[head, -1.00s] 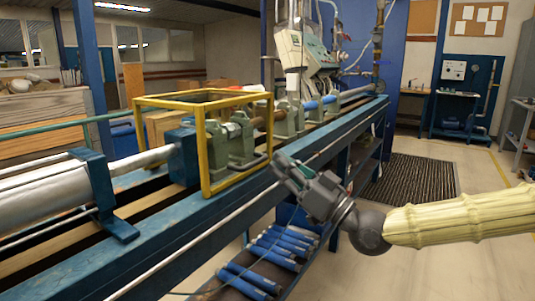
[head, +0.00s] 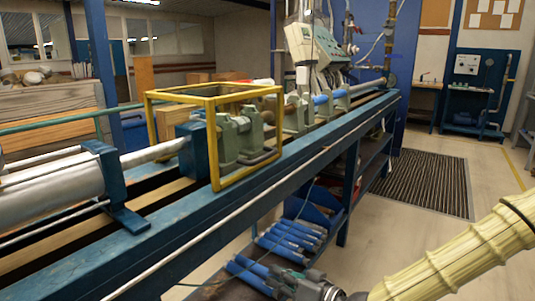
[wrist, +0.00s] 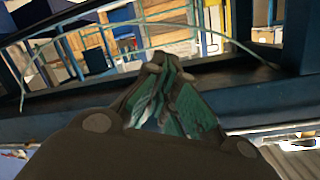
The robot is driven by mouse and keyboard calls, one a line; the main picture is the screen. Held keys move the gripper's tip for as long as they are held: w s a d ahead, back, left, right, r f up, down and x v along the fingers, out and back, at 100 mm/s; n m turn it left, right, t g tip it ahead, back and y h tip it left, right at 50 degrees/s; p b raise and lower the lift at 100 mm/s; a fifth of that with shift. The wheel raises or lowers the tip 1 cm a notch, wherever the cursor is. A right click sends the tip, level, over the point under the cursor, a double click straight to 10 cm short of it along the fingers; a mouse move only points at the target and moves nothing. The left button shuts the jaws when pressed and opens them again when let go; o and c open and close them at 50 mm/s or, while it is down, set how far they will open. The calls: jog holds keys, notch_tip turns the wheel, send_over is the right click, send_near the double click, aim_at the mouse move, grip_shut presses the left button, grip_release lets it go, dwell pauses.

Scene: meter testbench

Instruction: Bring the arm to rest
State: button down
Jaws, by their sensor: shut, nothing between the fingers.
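My gripper (wrist: 168,62) shows in the wrist view with its two fingers meeting at the tips, shut and empty. In the head view my gripper (head: 285,275) is low at the bottom edge, in front of the lower shelf with the blue cylinders, and partly cut off by the frame. My arm in its pale yellow ribbed cover reaches in from the lower right. The blue testbench (head: 205,232) runs diagonally, with its top edge above my gripper in the picture. I cannot tell whether the gripper touches anything.
A yellow frame (head: 182,97) stands on the bench around green fittings. Several blue cylinders (head: 290,237) lie on the shelf below. A dark striped mat (head: 425,183) lies on the floor to the right.

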jog(key=s+d+f+m+g+h, duration=0.1)
jog(key=s+d+f+g+h, duration=0.15)
jog(key=s+f, duration=0.75)
jog(key=s+d+f+m+g+h, duration=0.2)
jog(key=s+f+g+h, duration=0.15)
jog(key=f, duration=1.25)
jog(key=s+d+f+m+g+h, duration=0.1)
jog(key=s+d+f+g+h, duration=0.15)
jog(key=s+d+f, duration=0.5)
jog(key=s+d+f+g+h, duration=0.2)
jog(key=s+d+f+h, duration=0.25)
jog(key=s+d, duration=0.55)
notch_tip(320, 180, up, 26)
jog(key=s+a+p, duration=0.1)
jog(key=a+p, duration=0.1)
jog(key=p, duration=2.5)
jog(key=shift+s+r+y, duration=0.25)
jog(key=shift+y, duration=0.15)
